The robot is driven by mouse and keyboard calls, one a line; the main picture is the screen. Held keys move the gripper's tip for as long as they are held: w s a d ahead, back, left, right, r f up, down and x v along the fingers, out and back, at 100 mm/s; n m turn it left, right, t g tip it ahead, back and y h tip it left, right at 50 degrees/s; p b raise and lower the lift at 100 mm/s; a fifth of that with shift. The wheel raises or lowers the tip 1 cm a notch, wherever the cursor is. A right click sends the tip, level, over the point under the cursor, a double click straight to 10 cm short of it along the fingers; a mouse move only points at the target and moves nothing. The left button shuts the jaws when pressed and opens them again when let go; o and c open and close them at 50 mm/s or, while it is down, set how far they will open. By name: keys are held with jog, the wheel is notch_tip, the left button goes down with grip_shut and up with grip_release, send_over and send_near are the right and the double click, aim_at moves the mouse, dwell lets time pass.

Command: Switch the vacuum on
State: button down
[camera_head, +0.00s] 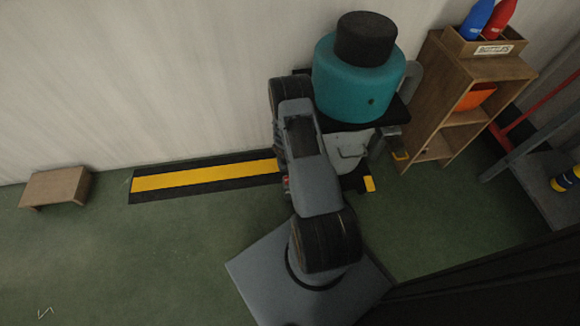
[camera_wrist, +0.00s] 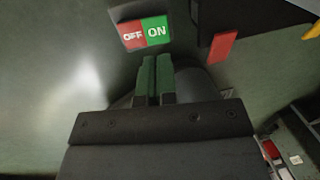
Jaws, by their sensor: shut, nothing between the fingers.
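The vacuum (camera_head: 360,85) is a teal drum with a dark cap, standing on a dark stand by the wall. In the wrist view, a label with a red OFF half (camera_wrist: 132,36) and a green ON half (camera_wrist: 156,30) sits on a grey-green surface. My gripper (camera_wrist: 154,62) is shut and empty, with its green fingertips together just below the label, nearest the ON half. I cannot tell whether they touch the surface. A red tab (camera_wrist: 222,45) sticks out right of the label; I cannot tell if it is the switch. In the head view my arm hides the gripper and label.
A wooden shelf (camera_head: 450,90) stands right of the vacuum, with blue and red bottles (camera_head: 487,18) on top and an orange bin (camera_head: 476,97) inside. A low wooden stool (camera_head: 56,187) is far left. A yellow-black strip (camera_head: 205,181) lies along the wall.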

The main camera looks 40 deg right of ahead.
jog(key=f, duration=0.2)
jog(key=f+b, duration=0.1)
jog(key=d+f+b, duration=0.1)
jog(key=f, duration=0.1)
jog(key=shift+s+f, duration=0.25)
jog(key=shift+f, duration=0.1)
jog(key=shift+d+f+b, duration=0.25)
jog(key=shift+f+b, duration=0.1)
jog(key=shift+f, duration=0.1)
jog(key=shift+a, duration=0.15)
jog(key=shift+w+a+r, duration=0.2)
jog(key=shift+a+r, duration=0.1)
jog(key=shift+a, duration=0.4)
